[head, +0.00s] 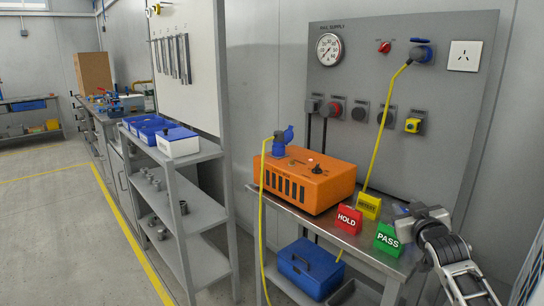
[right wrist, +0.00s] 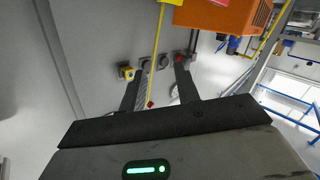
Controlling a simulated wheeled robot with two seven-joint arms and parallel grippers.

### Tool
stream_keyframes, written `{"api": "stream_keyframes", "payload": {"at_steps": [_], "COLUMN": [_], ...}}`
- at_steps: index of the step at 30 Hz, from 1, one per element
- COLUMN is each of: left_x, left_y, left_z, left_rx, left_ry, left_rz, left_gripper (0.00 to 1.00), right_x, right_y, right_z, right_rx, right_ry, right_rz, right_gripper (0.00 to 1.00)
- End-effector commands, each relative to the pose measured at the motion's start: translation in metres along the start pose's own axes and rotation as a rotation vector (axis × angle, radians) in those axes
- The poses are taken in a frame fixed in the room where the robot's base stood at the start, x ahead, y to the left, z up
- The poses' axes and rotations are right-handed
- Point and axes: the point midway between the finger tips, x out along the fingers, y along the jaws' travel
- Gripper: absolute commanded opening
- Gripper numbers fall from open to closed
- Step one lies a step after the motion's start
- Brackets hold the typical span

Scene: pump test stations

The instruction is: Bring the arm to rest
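My right gripper (head: 418,211) is at the right end of the steel bench, beside the green PASS sign (head: 387,239). In the right wrist view its two dark fingers (right wrist: 163,72) stand apart. Nothing is held between them; the grey panel and a yellow cable show behind the gap. My right arm comes in from the lower right in the head view. My left arm and left gripper are not in view.
The bench (head: 321,224) carries an orange pump unit (head: 309,178), a red HOLD sign (head: 348,219) and a yellow sign (head: 368,205). A grey panel (head: 440,90) with gauge, switches and sockets stands behind. A shelf rack (head: 190,212) stands left. The floor at far left is clear.

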Motion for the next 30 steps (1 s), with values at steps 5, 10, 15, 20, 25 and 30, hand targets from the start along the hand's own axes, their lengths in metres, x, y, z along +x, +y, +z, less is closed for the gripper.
{"api": "stream_keyframes", "payload": {"at_steps": [5,10,15,20,25,30], "left_x": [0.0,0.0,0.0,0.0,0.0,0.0], "left_y": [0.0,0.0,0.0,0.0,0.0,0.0], "left_z": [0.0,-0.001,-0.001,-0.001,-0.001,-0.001], "left_rx": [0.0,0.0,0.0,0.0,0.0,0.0], "left_ry": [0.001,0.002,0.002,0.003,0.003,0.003], "left_rz": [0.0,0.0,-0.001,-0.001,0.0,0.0], "left_gripper": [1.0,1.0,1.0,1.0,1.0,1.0], "right_x": [-0.037,-0.091,-0.182,-0.279,-0.345,-0.365], "right_y": [-0.056,-0.109,-0.17,-0.212,-0.23,-0.234], "right_z": [0.065,0.121,0.178,0.209,0.216,0.216], "right_rx": [-0.002,0.015,0.066,0.144,0.209,0.231], "right_ry": [-0.08,-0.15,-0.248,-0.348,-0.42,-0.442], "right_rz": [-0.088,-0.18,-0.295,-0.383,-0.427,-0.437], "right_gripper": [0.32,0.32,0.32,0.32,0.32,0.32]}}
